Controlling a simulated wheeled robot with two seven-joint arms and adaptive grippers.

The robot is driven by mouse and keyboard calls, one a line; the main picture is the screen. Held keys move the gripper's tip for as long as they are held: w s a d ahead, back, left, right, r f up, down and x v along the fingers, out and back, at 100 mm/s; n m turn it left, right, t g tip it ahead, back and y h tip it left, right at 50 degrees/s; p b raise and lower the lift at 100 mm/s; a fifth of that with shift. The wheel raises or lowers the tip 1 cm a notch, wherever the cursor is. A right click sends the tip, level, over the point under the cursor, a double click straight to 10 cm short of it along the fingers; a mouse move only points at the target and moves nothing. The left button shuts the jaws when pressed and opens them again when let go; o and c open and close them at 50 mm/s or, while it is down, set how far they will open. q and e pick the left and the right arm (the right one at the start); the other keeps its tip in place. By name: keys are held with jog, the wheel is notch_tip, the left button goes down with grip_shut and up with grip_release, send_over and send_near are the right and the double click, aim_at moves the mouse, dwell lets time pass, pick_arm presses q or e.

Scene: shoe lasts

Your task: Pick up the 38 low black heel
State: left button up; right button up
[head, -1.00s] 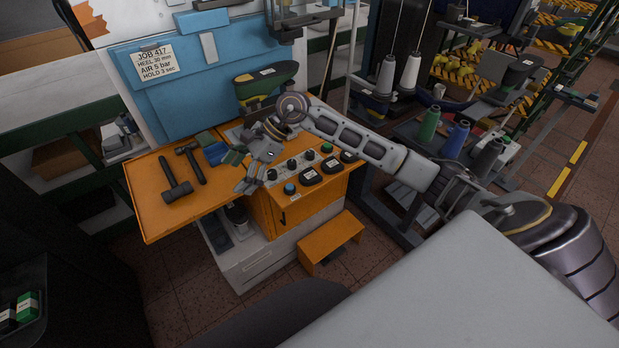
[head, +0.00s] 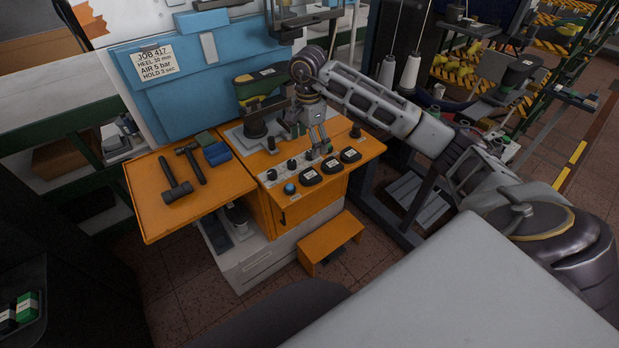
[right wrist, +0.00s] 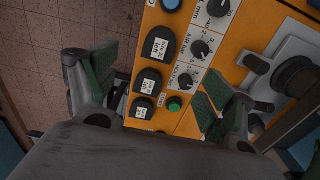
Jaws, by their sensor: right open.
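Three small black heels with white labels lie in a row on the orange panel (head: 293,207). The near-left heel (head: 311,175) has the largest label in the right wrist view (right wrist: 160,45), which seems to include "38" and "left". The middle heel (head: 331,165) also shows there (right wrist: 148,80), as does the far-right heel (head: 350,155); their lettering is too small to read surely. My right gripper (head: 320,147) is open and empty, fingers down over the panel beside the row. In the right wrist view its green-padded fingers (right wrist: 157,80) stand wide apart. My left gripper is out of view.
Black knobs, a blue button (head: 290,188) and a green button (right wrist: 174,104) line the panel beside the heels. A press with a green shoe last (head: 262,83) stands behind.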

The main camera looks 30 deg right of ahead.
jog(key=shift+f, duration=0.15)
send_over(310, 175)
jog(key=f, duration=0.7)
jog(key=shift+s+a+f+p, duration=0.1)
jog(key=shift+a+f+p, duration=0.2)
jog(key=shift+f, duration=0.05)
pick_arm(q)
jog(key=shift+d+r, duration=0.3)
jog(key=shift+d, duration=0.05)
pick_arm(e)
jog(key=shift+f, duration=0.35)
jog(key=shift+f, duration=0.1)
jog(key=shift+d+f+p, duration=0.2)
jog(key=shift+f+p, duration=0.25)
jog(key=shift+f, duration=2.05)
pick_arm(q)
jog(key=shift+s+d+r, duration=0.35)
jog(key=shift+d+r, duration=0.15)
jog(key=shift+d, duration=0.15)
pick_arm(e)
jog(key=shift+c, duration=0.3)
